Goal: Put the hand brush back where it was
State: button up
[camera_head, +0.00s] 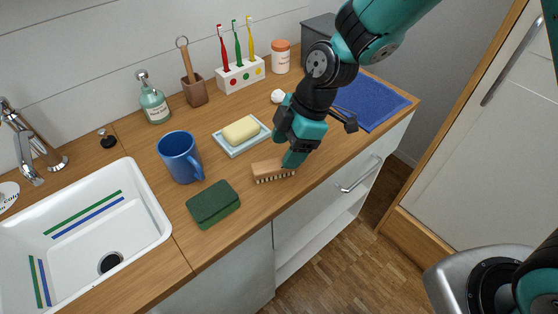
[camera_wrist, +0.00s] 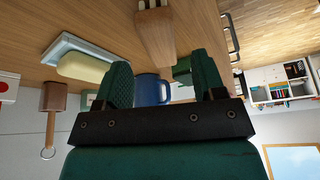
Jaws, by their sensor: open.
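The hand brush (camera_head: 270,171) has a wooden body and pale bristles. It lies on the wooden counter between the soap dish and the front edge. In the wrist view the hand brush (camera_wrist: 155,40) shows just beyond my fingers, near the middle. My gripper (camera_head: 293,157) is at the right end of the brush, with its fingers pointing down. In the wrist view my gripper (camera_wrist: 164,78) has its two green fingers apart, with nothing held between them. Whether a finger touches the brush is hard to tell, and the far finger is partly hidden in the head view.
A blue mug (camera_head: 180,157), dark green sponge (camera_head: 213,204) and soap dish (camera_head: 232,149) with soap stand close to the brush. Behind are a toothbrush holder (camera_head: 240,75), wooden holder (camera_head: 196,93) and soap bottle (camera_head: 154,104). The sink (camera_head: 150,215) is left; a blue mat (camera_head: 375,100) right.

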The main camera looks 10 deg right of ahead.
jog(key=v, duration=0.6)
jog(key=s+d+r+m, duration=0.3)
jog(key=s+r+m, duration=0.2)
jog(key=s, duration=0.3)
jog(key=s+d+r+m, duration=0.3)
jog(key=s+r+m, duration=0.3)
jog(key=s+m, duration=0.2)
jog(key=shift+s+d+t, duration=0.4)
jog(key=shift+s, duration=0.2)
jog(key=shift+r, duration=0.1)
